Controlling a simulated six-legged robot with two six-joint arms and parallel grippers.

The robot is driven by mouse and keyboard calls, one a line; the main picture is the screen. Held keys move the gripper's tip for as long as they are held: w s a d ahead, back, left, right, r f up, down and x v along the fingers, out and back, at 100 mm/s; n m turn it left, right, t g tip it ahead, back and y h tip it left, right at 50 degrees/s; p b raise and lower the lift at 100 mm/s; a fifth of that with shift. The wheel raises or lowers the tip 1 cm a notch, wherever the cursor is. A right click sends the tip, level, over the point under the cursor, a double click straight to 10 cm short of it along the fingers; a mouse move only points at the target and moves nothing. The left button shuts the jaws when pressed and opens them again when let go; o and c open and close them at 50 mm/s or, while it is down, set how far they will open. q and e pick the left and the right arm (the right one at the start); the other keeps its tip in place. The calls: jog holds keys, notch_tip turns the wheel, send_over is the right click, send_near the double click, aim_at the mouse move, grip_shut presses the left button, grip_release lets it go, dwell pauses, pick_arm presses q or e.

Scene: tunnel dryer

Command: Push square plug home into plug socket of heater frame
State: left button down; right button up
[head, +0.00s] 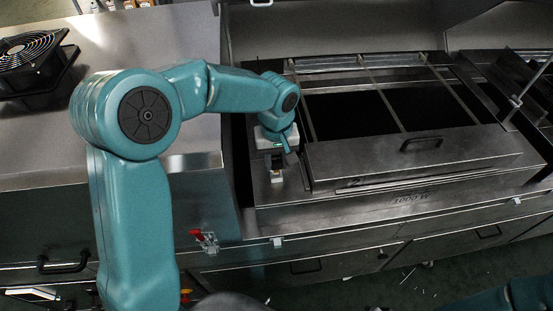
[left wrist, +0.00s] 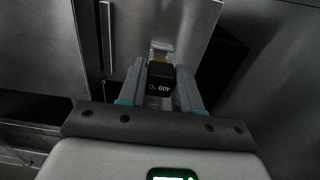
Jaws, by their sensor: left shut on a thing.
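My left gripper (head: 277,158) points down at the left end of the metal heater frame (head: 400,155). In the left wrist view its two grey fingers (left wrist: 160,85) are closed on the sides of a black square plug (left wrist: 160,78) marked "400 °C". Just past the plug's far end is a small pale socket (left wrist: 161,46) with an orange-brown part between them; it also shows pale below the gripper in the head view (head: 277,178). I cannot tell how deep the plug sits. My right gripper is out of view.
The frame has a black handle (head: 421,143) and dark openings behind it. A black fan (head: 35,65) lies on the steel top at the left. A red-handled latch (head: 204,240) is on the front below. The steel top between fan and frame is largely bare.

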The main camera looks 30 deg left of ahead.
aim_at(277, 168)
pick_arm(q)
jog(key=shift+w, duration=0.1)
dwell(0.3)
dwell(0.4)
jog(key=shift+s, duration=0.2)
jog(key=shift+f+b, duration=1.55)
jog(key=shift+b, duration=0.05)
jog(key=c, duration=0.7)
grip_release()
